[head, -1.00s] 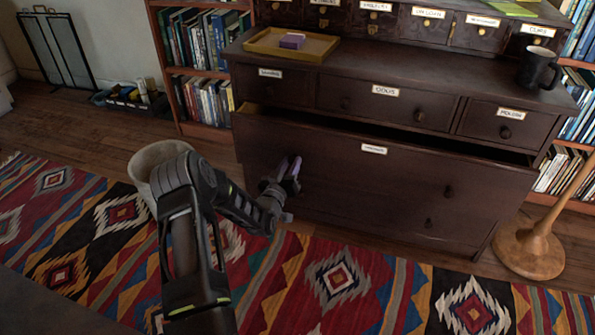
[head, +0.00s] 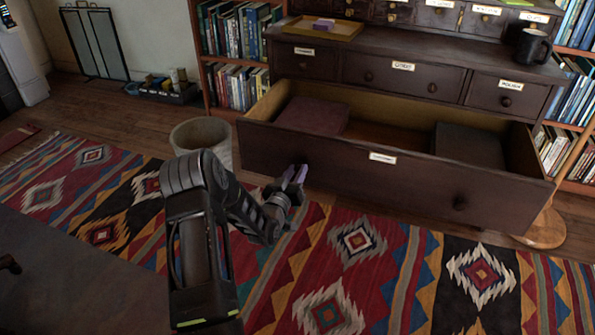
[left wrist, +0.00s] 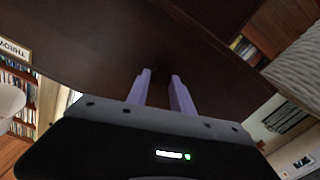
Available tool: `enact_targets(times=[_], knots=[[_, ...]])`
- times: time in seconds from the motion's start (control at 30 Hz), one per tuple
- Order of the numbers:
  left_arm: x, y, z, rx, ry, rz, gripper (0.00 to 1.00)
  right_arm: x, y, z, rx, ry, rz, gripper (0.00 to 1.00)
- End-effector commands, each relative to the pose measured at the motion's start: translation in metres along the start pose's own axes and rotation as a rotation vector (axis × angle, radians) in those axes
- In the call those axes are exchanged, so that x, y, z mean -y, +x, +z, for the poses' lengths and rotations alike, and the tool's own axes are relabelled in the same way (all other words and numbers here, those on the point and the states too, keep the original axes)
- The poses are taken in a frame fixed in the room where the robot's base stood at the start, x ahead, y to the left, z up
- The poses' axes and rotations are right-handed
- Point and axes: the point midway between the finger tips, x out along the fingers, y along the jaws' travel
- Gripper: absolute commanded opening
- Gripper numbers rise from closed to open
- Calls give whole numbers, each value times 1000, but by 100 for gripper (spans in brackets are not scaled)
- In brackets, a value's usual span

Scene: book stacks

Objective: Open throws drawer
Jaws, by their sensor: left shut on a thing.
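The throws drawer (head: 350,185) is the wide dark-wood bottom drawer of the chest, and it stands well open. Its white label (head: 383,158) is at the top of its front; part of the label (left wrist: 15,48) also shows in the left wrist view. Two folded throws lie inside, a dark maroon one (head: 312,115) at left and a dark grey one (head: 469,145) at right. My left gripper (head: 295,175) is at the left part of the drawer front, its purple fingers (left wrist: 161,92) shut on the left knob, which they hide. The right knob (head: 460,203) is free. My right gripper is out of view.
A woven basket (head: 203,138) stands on the floor just left of the drawer. A patterned rug (head: 340,262) covers the floor in front. A tray (head: 322,28) and a black mug (head: 532,46) stand on the chest. Bookshelves flank it.

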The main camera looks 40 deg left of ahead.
Motion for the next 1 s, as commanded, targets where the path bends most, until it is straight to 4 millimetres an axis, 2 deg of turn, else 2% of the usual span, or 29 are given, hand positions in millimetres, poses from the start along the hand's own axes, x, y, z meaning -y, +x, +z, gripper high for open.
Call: enact_targets(times=[0.5, 0.53, 0.77, 1.0], knots=[[0, -4, -1, -2, 0, -1, 0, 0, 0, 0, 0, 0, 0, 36], [0, -4, -1, -2, 0, -1, 30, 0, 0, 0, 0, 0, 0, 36], [0, -4, 0, -1, 0, 0, 49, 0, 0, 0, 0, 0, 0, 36], [0, -4, 0, -1, 0, 0, 49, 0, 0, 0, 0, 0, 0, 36]])
